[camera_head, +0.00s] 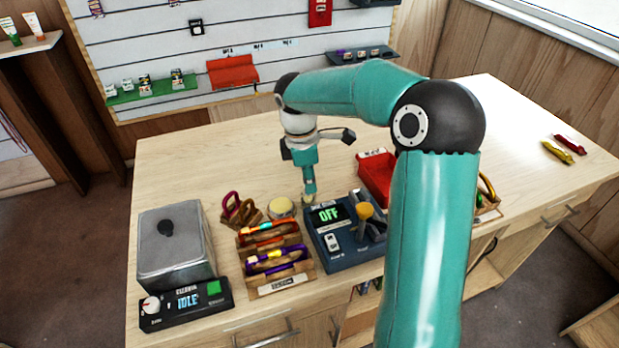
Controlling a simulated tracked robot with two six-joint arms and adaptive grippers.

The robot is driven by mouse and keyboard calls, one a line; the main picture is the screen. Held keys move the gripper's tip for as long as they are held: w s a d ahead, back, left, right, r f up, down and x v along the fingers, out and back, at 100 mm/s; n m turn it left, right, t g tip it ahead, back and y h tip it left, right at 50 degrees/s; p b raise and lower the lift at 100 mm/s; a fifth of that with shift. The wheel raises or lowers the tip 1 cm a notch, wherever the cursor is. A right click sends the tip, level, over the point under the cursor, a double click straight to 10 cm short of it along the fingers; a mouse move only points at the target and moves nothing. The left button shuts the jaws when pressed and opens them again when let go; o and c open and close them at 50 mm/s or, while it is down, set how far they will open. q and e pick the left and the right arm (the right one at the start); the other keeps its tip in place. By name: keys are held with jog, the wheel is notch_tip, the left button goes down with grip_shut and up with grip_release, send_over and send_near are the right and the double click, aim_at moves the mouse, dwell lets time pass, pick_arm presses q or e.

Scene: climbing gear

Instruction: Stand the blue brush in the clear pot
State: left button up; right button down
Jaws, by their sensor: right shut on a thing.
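My right gripper (303,150) hangs over the middle of the table, pointing down. It is shut on a slim upright blue-green thing with a pale lower tip, which looks like the blue brush (309,175). The tip is just behind the dark blue device, close to the table; I cannot tell whether it touches anything. I cannot make out the clear pot; my right arm hides part of the table's right side. My left gripper is not in view.
A round pale-topped thing (281,207), a wooden rack with coloured carabiners (285,285), a dark blue device reading OFF (345,252) and a red bin (375,177) surround the tip. A grey metal box (175,250) stands left. The back of the table is clear.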

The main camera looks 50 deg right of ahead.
jog(key=c, duration=1)
grip_release()
jog(key=shift+r, duration=0.1)
jog(key=r, duration=0.4)
jog(key=a+r, duration=0.1)
jog(key=r, duration=0.2)
jog(key=w+r, duration=0.1)
jog(key=r, duration=0.3)
jog(key=shift+a+r, duration=0.15)
jog(key=shift+r, duration=0.15)
jog(key=shift+s, duration=0.1)
